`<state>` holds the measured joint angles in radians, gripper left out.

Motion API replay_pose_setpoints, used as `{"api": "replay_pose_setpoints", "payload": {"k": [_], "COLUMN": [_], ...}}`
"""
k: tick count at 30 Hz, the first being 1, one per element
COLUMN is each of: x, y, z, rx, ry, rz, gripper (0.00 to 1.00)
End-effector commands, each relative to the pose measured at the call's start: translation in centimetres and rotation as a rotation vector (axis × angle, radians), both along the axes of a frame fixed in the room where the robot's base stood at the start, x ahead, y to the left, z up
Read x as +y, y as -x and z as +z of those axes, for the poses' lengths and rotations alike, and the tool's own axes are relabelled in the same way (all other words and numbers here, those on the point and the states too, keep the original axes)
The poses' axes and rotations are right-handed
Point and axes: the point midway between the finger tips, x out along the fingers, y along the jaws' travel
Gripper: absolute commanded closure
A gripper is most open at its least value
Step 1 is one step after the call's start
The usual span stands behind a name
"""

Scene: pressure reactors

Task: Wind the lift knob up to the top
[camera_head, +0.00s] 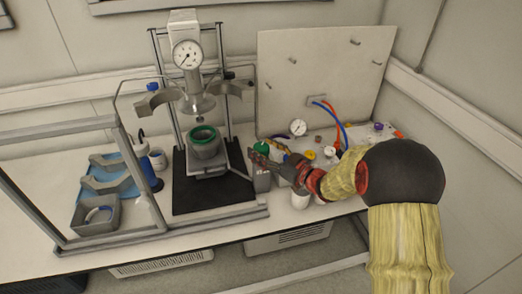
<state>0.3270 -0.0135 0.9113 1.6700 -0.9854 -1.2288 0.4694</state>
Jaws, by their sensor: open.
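The pressure reactor stands on a black base plate (212,203), with a frame of upright posts, a round gauge (187,55) and a metal head (196,103) at the top. A grey vessel with a green ring (203,141) sits on a small platform below the head, apart from it. My gripper (259,157) reaches in from the right and is open beside the platform's right side, above a small grey box (262,179). I cannot make out the lift knob; it may be hidden behind my gripper. Whether the fingers touch anything cannot be told.
A metal frame (133,150) stands at left, near grey trays (97,215) and a blue bottle (148,172). At right, a pale panel (325,80) rises behind a gauge (298,127), hoses and several coloured caps. The bench's front edge runs close below.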

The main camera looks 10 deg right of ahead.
Motion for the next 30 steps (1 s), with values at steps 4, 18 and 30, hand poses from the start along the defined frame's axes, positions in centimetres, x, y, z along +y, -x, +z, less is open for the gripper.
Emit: {"api": "replay_pose_setpoints", "payload": {"k": [4,18,30], "x": [0.46,0.48,0.48], "y": [-0.67,-0.75,-0.75], "z": [-0.10,0.01,0.01], "rx": [0.002,0.001,0.001], "ry": [0.000,0.001,0.001], "rz": [0.000,-0.001,-0.001], "gripper": [0.37,0.49,0.72]}}
